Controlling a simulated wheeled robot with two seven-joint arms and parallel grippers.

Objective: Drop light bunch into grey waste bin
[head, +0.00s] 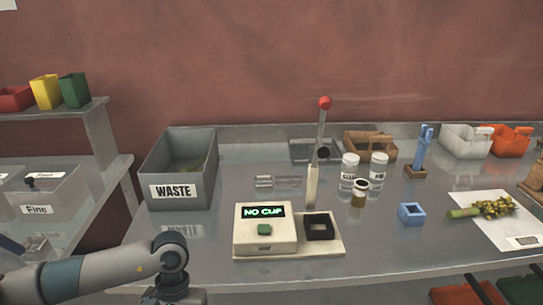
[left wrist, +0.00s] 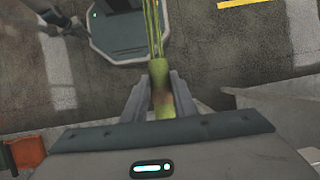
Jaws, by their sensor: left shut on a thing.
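The grey waste bin (head: 172,192), labelled WASTE, stands at the back left of the bench, and something greenish shows inside it. My left arm comes in at the bottom left of the head view, in front of the bin, with its gripper mostly below the frame. In the left wrist view my left gripper (left wrist: 159,104) is shut on a light green bunch (left wrist: 158,72), gripping its thick stem end; the thin stalks run up out of the frame. Another bunch (head: 485,209), green-stemmed with a yellowish head, lies on a white sheet at the right. My right gripper is not in view.
A powder filler (head: 265,235) reading NO CUP stands mid-bench, with a red-knobbed lever (head: 324,103). A shelf (head: 70,112) with coloured bins is at the left. Floor shows below the wrist.

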